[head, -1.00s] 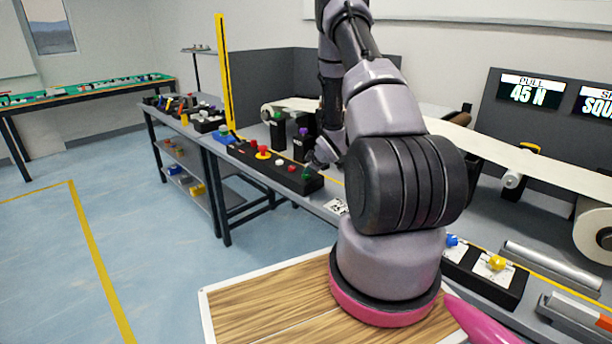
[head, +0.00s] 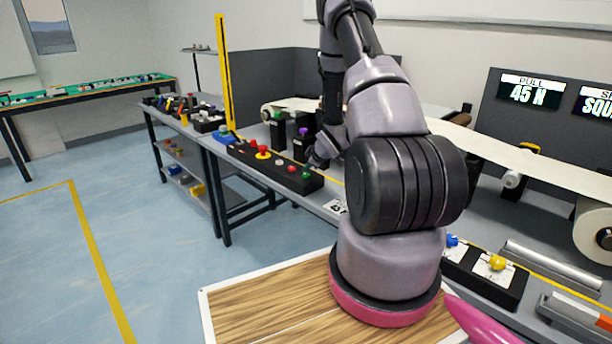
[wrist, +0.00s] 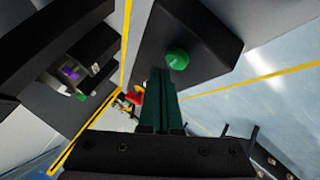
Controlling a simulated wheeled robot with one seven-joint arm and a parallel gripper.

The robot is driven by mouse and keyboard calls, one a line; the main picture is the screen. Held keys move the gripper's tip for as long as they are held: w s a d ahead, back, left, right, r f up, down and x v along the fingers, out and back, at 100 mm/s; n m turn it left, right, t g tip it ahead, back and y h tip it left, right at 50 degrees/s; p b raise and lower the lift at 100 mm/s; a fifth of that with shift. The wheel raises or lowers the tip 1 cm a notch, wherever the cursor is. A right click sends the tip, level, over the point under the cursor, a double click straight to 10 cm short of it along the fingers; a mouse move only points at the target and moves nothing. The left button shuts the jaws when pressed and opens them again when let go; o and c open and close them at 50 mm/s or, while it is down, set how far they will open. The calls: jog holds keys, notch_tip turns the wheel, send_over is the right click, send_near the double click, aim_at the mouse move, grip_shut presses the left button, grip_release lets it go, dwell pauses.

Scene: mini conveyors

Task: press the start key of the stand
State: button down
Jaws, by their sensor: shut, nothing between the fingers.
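The stand is a long black control box (head: 240,149) on the bench in the head view, with a row of coloured buttons. A green button (head: 306,176) sits at its near right end, with red ones and a red mushroom button (head: 263,150) on a yellow base farther left. In the wrist view the green button (wrist: 177,58) stands on the dark box top, just beyond and slightly right of my fingertips. My gripper (wrist: 160,72) is shut and empty. Contact with the button cannot be told. In the head view my gripper (head: 319,158) is partly hidden by my arm, above the bench beside the box's right end.
Two black posts with a green knob (head: 278,116) and a purple knob (head: 303,131) stand behind the box. A yellow upright (head: 224,75) rises at its left. A white conveyor belt (head: 500,156) runs at the right. The blue floor in front of the bench is clear.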

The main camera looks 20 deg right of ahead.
aim_at(308, 175)
jog(key=shift+r, duration=2.55)
jog(key=s+a+r+m+h, duration=0.1)
jog(key=s+a+r+m, duration=0.15)
jog(key=r, duration=0.55)
jog(key=s+a+r+m, duration=0.1)
jog(key=s+r+m, duration=0.15)
jog(key=r, duration=0.55)
jog(key=s+a+r+m+h, duration=0.15)
jog(key=s+r, duration=0.25)
jog(key=r, duration=0.5)
jog(key=s+a+r+m+y, duration=0.1)
jog(key=s+a+r, duration=0.3)
jog(key=s, duration=0.5)
jog(key=s+a+r+m+g+y, duration=0.1)
jog(key=s+a+r+m+y, duration=0.1)
jog(key=s, duration=0.6)
jog(key=s+a+r+m+g+y, duration=0.1)
jog(key=s+a+r+m, duration=0.3)
jog(key=s, duration=0.5)
jog(key=a+r, duration=0.2)
jog(key=a, duration=0.1)
jog(key=shift+s+a, duration=0.35)
